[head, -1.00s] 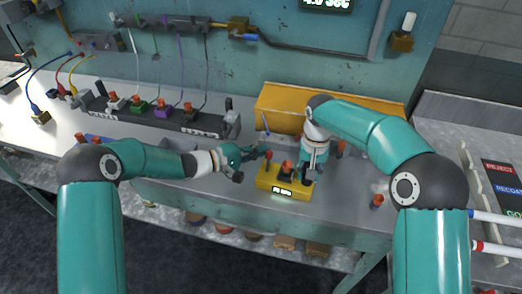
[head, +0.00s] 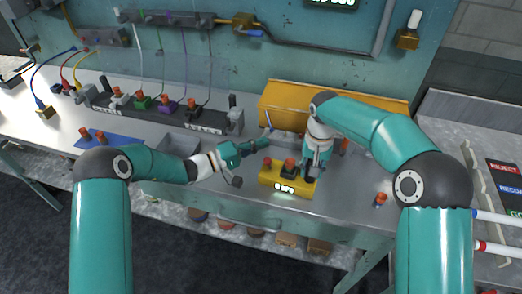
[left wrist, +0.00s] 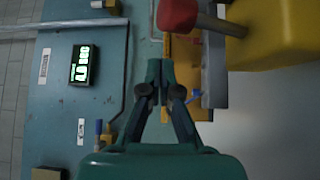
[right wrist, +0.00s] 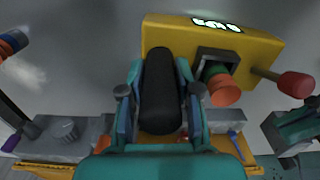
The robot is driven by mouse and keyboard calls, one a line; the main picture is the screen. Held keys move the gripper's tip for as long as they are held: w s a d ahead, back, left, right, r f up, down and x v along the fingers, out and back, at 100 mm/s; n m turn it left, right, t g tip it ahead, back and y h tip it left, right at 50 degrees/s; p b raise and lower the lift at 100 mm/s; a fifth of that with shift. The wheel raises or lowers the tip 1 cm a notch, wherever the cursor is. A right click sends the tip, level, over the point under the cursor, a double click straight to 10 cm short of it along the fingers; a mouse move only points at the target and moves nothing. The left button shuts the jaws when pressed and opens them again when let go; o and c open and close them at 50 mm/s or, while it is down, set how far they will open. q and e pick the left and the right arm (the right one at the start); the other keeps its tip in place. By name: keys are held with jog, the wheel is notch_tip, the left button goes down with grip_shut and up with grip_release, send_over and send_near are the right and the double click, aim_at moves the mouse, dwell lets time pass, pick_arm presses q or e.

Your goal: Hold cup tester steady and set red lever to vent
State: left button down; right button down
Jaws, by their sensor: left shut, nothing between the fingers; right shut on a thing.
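The yellow cup tester (head: 275,181) sits on the bench with its lit display facing me. An orange-topped part (right wrist: 223,90) stands in its dark socket. The red lever (head: 267,162) sticks out from the tester's left side; its knob shows large in the left wrist view (left wrist: 177,15) and at the right of the right wrist view (right wrist: 297,84). My left gripper (head: 262,147) is shut and empty, just behind the lever and apart from it. My right gripper (head: 312,176) is shut on the tester's black handle (right wrist: 160,90). Any lever marking is too small to read.
A long yellow box (head: 350,103) stands behind the tester. A dark rack (head: 170,112) with several coloured sockets is at the back left. A blue mat (head: 105,141) with orange-topped parts lies left. Another orange-topped part (head: 380,199) stands at the right.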

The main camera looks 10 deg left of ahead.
pick_arm(q)
jog(key=v, duration=0.3)
jog(key=w+f+v, duration=0.1)
jog(key=v, duration=0.5)
jog(key=shift+a+f, duration=0.25)
jog(key=shift+a, duration=0.35)
pick_arm(e)
jog(key=c, duration=0.7)
grip_release()
